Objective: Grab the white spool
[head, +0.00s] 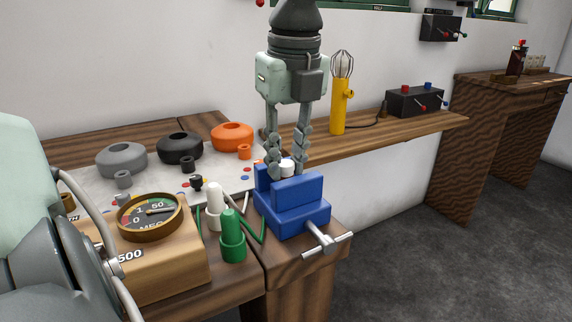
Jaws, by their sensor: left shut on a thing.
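The white spool (287,166) is a small white cylinder that shows just above the jaws of the blue vise (298,192). Its lower part is hidden by the vise, so I cannot tell how deep it sits. My left gripper (287,163) points straight down from above, with its fingers on either side of the spool and shut on it. My right gripper is not in view.
A wooden box with a round gauge (150,216), a white handle (214,203) and a green handle (231,232) stand left of the vise. Grey, black and orange rings (232,137) lie behind. A yellow whisk-like tool (338,107) stands on the back shelf.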

